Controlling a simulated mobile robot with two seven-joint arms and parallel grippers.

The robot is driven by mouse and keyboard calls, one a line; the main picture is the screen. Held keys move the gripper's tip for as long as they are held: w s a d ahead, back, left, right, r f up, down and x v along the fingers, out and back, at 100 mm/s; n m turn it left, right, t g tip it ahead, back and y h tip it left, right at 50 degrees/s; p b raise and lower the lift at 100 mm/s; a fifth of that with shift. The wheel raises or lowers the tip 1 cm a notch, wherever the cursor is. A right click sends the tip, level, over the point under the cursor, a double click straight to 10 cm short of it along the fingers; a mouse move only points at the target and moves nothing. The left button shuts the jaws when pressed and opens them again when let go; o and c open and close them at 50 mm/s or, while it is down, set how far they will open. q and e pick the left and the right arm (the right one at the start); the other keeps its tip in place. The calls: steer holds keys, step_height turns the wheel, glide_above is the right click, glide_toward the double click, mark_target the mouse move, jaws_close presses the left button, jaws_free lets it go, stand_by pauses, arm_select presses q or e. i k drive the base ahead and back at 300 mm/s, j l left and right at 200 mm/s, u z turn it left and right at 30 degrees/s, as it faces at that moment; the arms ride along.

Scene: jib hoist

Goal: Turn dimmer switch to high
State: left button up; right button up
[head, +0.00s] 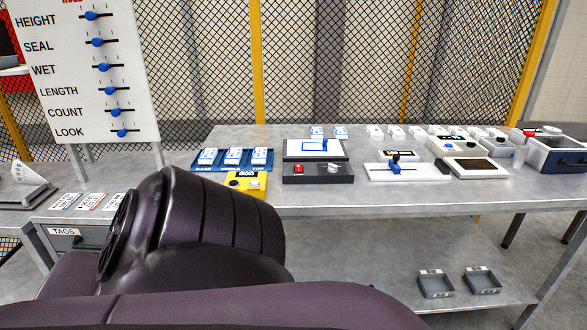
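I cannot tell for sure which control is the dimmer switch. A dark box (318,180) on the table has a red switch (298,169) at its left and a pale round knob (333,168) at its right. A white panel with a blue part sits behind them. A yellow device (247,189) with a small display and a knob stands to its left. The knob settings are too small to read. A dark arm link of mine fills the lower left and covers the table's front edge there. Neither gripper shows.
The grey table (420,194) also holds a white slider base (397,174), several small white blocks and a blue-grey bin (557,155). A board of blue sliders (90,75) stands at the left. Two trays (435,284) lie on the lower shelf. A mesh fence is behind.

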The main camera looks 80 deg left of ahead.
mark_target(333, 168)
steer(key=u, duration=2.3)
